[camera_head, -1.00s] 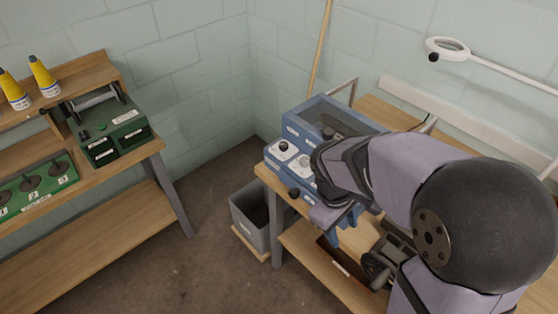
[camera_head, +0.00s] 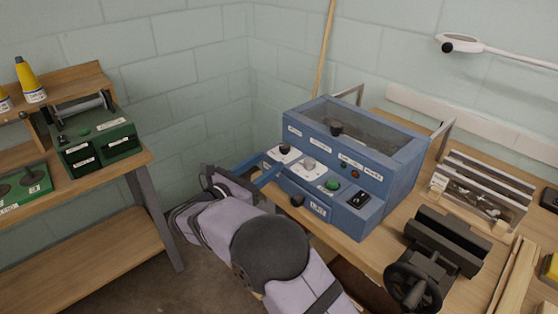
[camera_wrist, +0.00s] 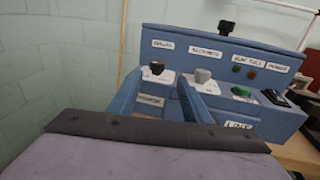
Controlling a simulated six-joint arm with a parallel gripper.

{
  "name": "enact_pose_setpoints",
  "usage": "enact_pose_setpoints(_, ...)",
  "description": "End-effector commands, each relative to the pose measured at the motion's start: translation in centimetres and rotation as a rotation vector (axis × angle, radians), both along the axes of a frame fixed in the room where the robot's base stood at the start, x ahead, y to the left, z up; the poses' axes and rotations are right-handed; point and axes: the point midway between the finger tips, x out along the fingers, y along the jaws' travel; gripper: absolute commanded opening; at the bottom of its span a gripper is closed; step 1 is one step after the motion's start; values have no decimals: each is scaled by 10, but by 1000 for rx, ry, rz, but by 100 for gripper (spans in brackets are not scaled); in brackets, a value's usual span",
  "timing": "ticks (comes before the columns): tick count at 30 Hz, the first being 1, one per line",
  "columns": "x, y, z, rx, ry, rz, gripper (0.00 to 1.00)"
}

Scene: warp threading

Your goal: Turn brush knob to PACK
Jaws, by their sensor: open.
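The blue machine (camera_head: 390,165) has a stepped control panel with a black knob (camera_head: 284,149) at its left and a grey knob (camera_head: 309,163) to the right of it. My gripper (camera_head: 272,162) is open at the panel's left end, its blue fingers pointing at the black knob. In the wrist view, the black knob (camera_wrist: 156,68) lies between the fingertips (camera_wrist: 160,78), and the grey knob (camera_wrist: 202,75) is just right of the right finger. I cannot tell whether the fingers touch the black knob. The small labels, including any PACK mark, are too blurred to read surely.
A green button (camera_head: 333,184) and black switch (camera_head: 358,199) sit farther right on the panel. Another black knob (camera_head: 297,200) sticks out in front, and one (camera_head: 336,128) is on top. A black vise (camera_head: 440,250) stands right. Open floor lies left.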

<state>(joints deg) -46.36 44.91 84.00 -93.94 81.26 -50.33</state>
Motion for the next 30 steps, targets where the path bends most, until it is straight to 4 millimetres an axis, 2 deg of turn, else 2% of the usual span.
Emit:
enact_pose_setpoints(5,2,5,3,-37,-33,13,44)
enact_pose_setpoints(11,7,1,4,-35,-31,11,44)
enact_pose_setpoints(24,50,-28,4,-34,-29,9,44)
enact_pose_setpoints(30,62,-35,4,-34,-29,11,44)
